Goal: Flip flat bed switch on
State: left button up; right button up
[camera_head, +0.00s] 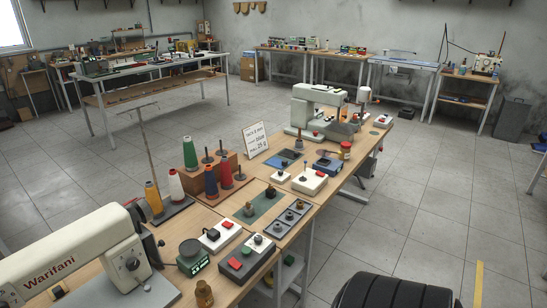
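Two sewing machines stand on the wooden bench (232,292). One is a cream machine lettered "Warifani" (75,258) at the front left; the other is a pale green-white machine (318,96) farther back. Several small control boxes lie between them: a white box with a red button (219,237), a grey box with red and green-white controls (235,272) and a white box with a red top part (310,182). I cannot tell which carries the flat bed switch, and on or off is too small to read. Neither of my grippers shows.
Thread cones on a stand (188,152), a written sign (255,138) and a dark tray of small parts (287,220) crowd the bench. A black ribbed object (395,292) fills the bottom right. The tiled floor (425,205) right of the bench is clear.

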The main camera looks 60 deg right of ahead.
aim_at(235, 264)
jog(key=z, duration=1.6)
